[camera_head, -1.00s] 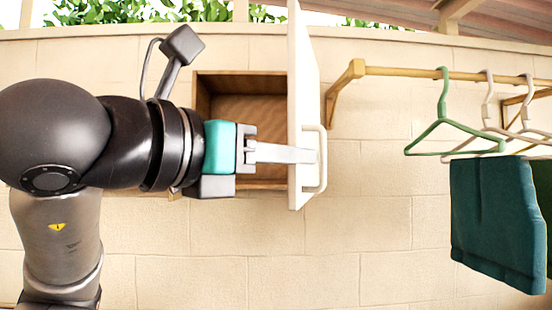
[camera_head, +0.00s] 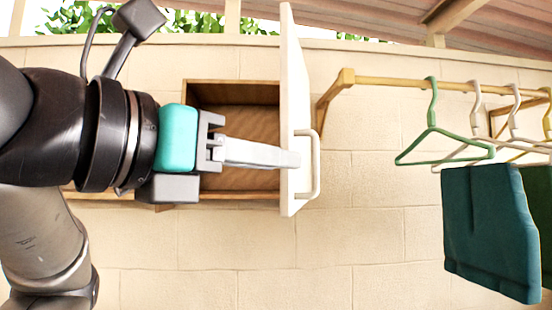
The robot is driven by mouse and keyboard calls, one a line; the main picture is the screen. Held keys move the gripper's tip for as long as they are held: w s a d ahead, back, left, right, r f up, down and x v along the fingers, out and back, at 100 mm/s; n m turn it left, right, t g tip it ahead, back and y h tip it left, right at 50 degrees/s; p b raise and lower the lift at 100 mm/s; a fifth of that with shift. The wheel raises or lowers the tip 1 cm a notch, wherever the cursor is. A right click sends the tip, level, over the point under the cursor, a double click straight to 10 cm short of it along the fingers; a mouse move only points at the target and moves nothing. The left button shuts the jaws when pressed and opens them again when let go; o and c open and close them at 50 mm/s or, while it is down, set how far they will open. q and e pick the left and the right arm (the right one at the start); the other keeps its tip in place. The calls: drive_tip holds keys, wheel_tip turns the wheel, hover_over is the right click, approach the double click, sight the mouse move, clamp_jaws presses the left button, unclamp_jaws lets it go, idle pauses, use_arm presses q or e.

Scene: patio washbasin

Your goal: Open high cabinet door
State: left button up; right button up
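The high cabinet (camera_head: 240,92) is a wooden box on the wall with its inside showing. Its white door (camera_head: 291,60) stands open, swung out and seen nearly edge-on at the cabinet's right side. The white bar handle (camera_head: 315,165) is on the door's right-facing outer face. My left gripper (camera_head: 288,159) reaches across the cabinet opening from the left. Its fingertips overlap the door at handle height; whether they touch it is unclear. The fingers line up as one bar, so their gap does not show. My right gripper is not in view.
A wooden rail (camera_head: 400,84) on the wall right of the door carries several hangers, one of them green (camera_head: 432,132). Dark teal cloth (camera_head: 488,225) hangs at the lower right. The wall below the cabinet is clear.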

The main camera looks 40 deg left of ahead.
use_arm(q)
drive_tip(key=shift+s, duration=0.1)
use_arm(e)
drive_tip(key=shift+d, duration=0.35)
use_arm(q)
drive_tip(key=shift+s, duration=0.1)
drive_tip(key=s+a+p, duration=0.1)
drive_tip(key=s, duration=1.4)
drive_tip(key=shift+a+r, duration=0.3)
drive_tip(key=shift+r, duration=0.05)
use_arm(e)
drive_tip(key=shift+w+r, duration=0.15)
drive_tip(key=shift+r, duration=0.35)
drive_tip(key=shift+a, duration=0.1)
